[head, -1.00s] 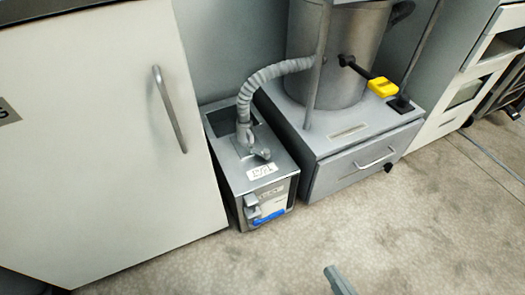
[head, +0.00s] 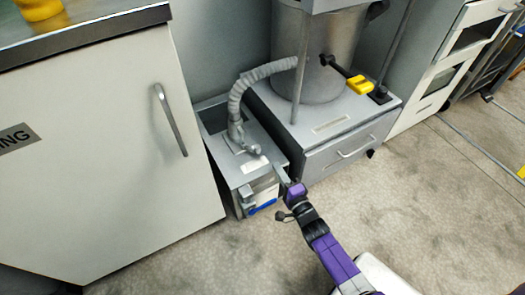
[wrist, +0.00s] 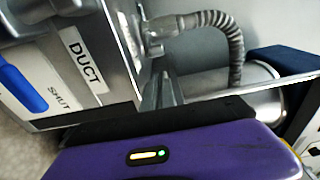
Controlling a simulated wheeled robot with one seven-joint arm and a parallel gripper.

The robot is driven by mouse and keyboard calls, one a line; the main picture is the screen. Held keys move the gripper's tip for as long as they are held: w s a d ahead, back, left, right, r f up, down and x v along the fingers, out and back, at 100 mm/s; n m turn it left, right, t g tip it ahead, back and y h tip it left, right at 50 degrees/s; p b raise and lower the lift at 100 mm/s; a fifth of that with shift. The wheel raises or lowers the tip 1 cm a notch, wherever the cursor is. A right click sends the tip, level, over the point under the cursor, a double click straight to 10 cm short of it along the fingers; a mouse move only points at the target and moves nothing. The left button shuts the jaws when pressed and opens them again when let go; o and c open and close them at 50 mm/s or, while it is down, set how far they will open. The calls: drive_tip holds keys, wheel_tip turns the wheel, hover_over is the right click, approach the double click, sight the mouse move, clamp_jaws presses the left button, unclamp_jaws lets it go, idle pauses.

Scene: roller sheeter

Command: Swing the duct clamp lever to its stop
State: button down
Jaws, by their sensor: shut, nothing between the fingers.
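The grey duct box (head: 222,165) stands on the floor beside the white cabinet. A ribbed grey hose (head: 258,76) bends down to a grey clamp fitting (head: 238,138) on its top, where a small lever-like part shows. In the wrist view the box front carries a DUCT label (wrist: 84,62), a SHUT label (wrist: 62,100) and a blue bar (wrist: 22,88). The blue bar also shows low on the front in the head view (head: 262,207). My gripper (head: 286,178) is shut and empty, close to the box's right front corner. I cannot tell whether it touches the box.
A grey drawer unit (head: 345,150) with a metal drum (head: 310,55) stands right of the box, close to my gripper. A yellow-ended handle (head: 360,84) sticks out from the drum. The white cabinet (head: 90,160) is at left. The floor (head: 430,215) in front is clear.

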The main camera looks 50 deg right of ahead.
drive_tip(key=b+x, duration=0.3)
drive_tip(key=x, duration=0.5)
drive_tip(key=shift+w+d+f, duration=0.15)
drive_tip(key=shift+w, duration=0.15)
drive_tip(key=shift+w+d+b, duration=0.25)
drive_tip(key=shift+w+b, duration=0.2)
drive_tip(key=shift+w, duration=0.2)
drive_tip(key=shift+a, duration=0.1)
